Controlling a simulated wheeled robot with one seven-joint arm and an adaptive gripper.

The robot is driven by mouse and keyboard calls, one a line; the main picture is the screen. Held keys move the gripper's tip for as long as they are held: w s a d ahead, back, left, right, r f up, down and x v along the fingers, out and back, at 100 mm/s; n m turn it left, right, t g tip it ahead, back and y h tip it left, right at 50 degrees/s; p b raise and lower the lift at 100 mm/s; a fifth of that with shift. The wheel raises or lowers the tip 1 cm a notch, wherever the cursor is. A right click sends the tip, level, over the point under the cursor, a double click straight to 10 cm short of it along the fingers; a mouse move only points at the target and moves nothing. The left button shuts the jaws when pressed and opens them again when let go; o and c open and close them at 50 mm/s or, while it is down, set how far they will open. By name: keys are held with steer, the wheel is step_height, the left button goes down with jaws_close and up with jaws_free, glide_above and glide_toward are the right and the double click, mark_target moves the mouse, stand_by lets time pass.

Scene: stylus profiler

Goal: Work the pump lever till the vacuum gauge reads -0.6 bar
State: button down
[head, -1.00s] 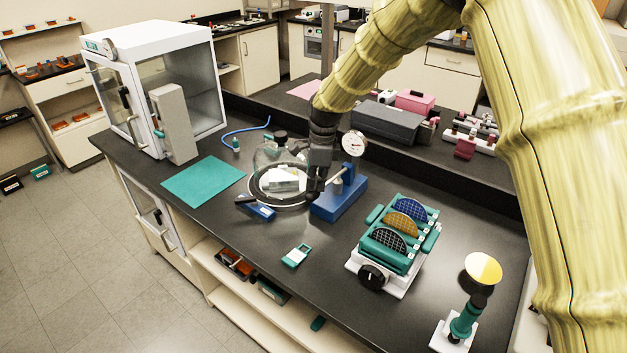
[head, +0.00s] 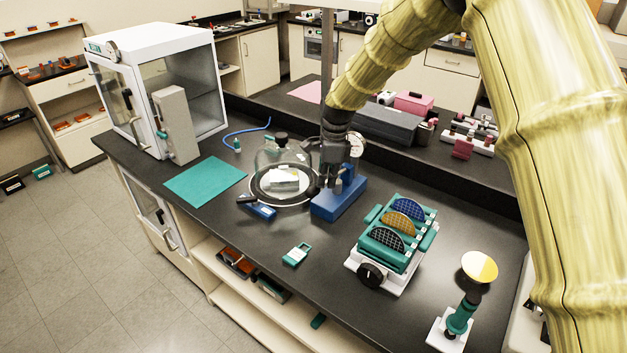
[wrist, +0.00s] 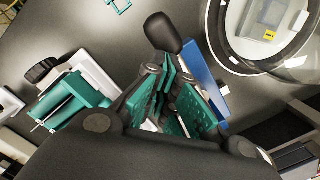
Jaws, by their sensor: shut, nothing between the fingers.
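The pump (head: 338,203) is a blue block on the dark bench, just right of the glass bell jar (head: 270,158). Its round white vacuum gauge (head: 357,146) is partly covered by my wrist, and the reading is too small to make out. My gripper (head: 329,184) is shut and empty, pointing down over the pump block. In the wrist view, my teal-padded fingers (wrist: 178,105) are close to a black oval lever knob (wrist: 163,33), which lies beyond their tips; I cannot tell whether they touch. The pump's blue side (wrist: 203,75) shows beside them.
A blue tool with a black end (head: 258,209) lies by the jar's base. A teal mat (head: 205,181) lies to the left, a small teal device (head: 297,255) in front, and a wafer rack (head: 385,262) to the right. Bare bench lies between pump and rack.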

step_height(320, 180, up, 12)
steer(key=d, duration=0.1)
steer(key=shift+s, duration=0.25)
stand_by(0.7)
